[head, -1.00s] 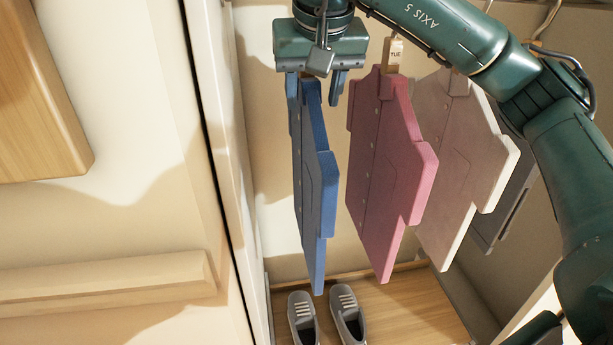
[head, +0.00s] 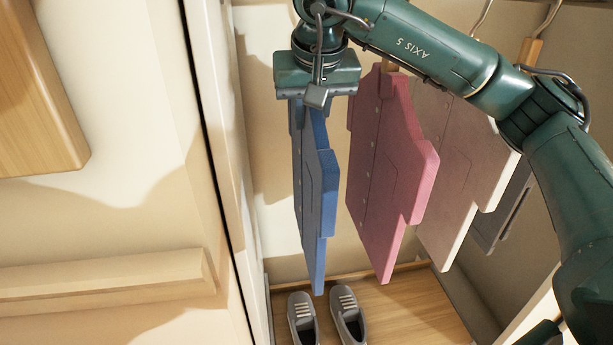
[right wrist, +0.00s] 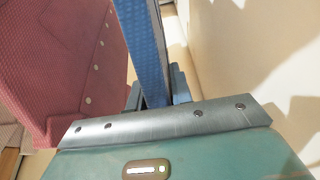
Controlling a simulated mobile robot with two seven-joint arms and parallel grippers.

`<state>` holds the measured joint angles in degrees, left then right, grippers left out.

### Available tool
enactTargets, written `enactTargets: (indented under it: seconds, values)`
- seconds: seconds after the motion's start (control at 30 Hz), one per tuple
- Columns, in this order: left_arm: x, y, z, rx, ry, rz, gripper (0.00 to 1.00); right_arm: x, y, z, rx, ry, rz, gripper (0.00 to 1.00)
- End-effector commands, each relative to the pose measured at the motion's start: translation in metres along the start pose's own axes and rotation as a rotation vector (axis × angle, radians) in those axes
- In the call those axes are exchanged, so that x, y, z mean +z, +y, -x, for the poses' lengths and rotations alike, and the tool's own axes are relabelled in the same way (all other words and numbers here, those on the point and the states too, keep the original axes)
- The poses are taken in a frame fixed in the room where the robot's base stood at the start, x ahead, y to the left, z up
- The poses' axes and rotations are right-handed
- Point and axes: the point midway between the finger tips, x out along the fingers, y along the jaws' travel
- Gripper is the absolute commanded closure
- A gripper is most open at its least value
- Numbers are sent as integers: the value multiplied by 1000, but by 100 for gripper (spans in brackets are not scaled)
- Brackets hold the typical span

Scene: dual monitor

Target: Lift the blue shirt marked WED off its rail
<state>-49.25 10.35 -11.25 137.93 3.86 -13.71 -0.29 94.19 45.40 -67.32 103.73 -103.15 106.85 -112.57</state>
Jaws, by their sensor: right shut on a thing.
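The blue shirt (head: 314,190) hangs upright as a flat panel at the left end of the row in the head view. It also shows edge-on in the right wrist view (right wrist: 143,45). My right gripper (head: 312,101) is at its top from above, and in the right wrist view my right gripper (right wrist: 158,97) has one finger on each side of the shirt and is shut on it. The shirt's WED mark, its hanger and the rail are hidden or out of view. My left gripper is not in view.
A pink shirt (head: 387,170) hangs close to the right of the blue one, then a cream shirt (head: 455,185) and a dark grey item (head: 505,215). Grey shoes (head: 347,315) stand on the wooden floor below. A pale wall or door panel is close on the left.

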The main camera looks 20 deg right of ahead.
Motion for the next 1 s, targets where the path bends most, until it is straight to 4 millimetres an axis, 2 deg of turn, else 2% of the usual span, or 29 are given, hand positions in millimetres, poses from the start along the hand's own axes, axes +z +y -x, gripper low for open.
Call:
enactTargets:
  seconds: [0.17, 0.73, 0.87, 1.0]
  values:
    - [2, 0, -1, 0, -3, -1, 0, 0, 0, 0, 0, 0, 0, 100]
    - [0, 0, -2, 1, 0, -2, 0, -1, 0, 3, -1, 3, -1, 100]
    - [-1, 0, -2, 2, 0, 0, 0, -5, 0, 10, -2, 4, -2, 100]
    - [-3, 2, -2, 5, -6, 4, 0, -11, -1, 26, -2, 4, -1, 100]
